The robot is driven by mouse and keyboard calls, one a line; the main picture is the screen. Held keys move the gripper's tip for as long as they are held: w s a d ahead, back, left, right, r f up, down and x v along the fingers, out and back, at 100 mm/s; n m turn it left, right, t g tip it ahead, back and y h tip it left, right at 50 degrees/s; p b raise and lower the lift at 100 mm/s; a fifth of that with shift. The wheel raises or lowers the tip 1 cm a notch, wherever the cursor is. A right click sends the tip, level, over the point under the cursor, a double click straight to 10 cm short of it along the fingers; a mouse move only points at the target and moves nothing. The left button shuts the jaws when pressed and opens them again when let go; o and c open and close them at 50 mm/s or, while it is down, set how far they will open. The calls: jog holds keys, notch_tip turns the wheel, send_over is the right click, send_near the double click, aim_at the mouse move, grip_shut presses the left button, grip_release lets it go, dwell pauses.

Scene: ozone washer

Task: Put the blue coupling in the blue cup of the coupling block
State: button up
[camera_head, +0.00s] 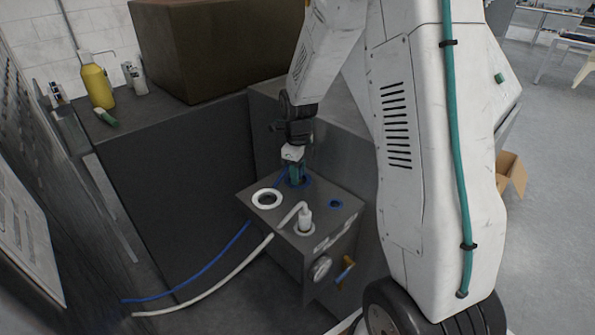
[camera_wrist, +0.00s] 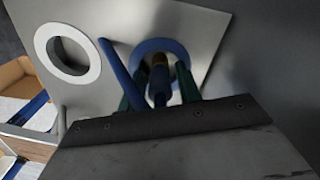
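My gripper (camera_wrist: 160,72), with green fingers, is over the blue cup in the head view (camera_head: 296,172). Its fingers are on either side of the coupling, with gaps showing between. The blue hose (camera_wrist: 114,68) runs beside the left finger.
A white coupling (camera_head: 305,215) with a white hose (camera_head: 215,291) stands on the block near a small blue ring (camera_head: 336,203). The blue hose also crosses the floor at left (camera_head: 200,272). Dark cabinet walls (camera_head: 180,180) close in behind. A yellow bottle (camera_head: 97,86) stands on the ledge.

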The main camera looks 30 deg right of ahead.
jog(key=shift+o, duration=0.3)
jog(key=shift+r, duration=0.1)
notch_tip(320, 180, up, 12)
jog(key=s+a+r+n, duration=0.5)
jog(key=s+r+n, duration=0.1)
jog(key=s+n, duration=0.2)
jog(key=s+a+r+n, duration=0.1)
jog(key=s+a+n, duration=0.2)
jog(key=s+n, duration=0.7)
jog(key=s+a+r+n+t, duration=0.1)
jog(key=s+a+n, duration=0.2)
jog(key=s+n, duration=0.8)
jog(key=shift+s+a+r, duration=0.25)
jog(key=shift+s+a, duration=0.05)
jog(key=shift+s, duration=0.05)
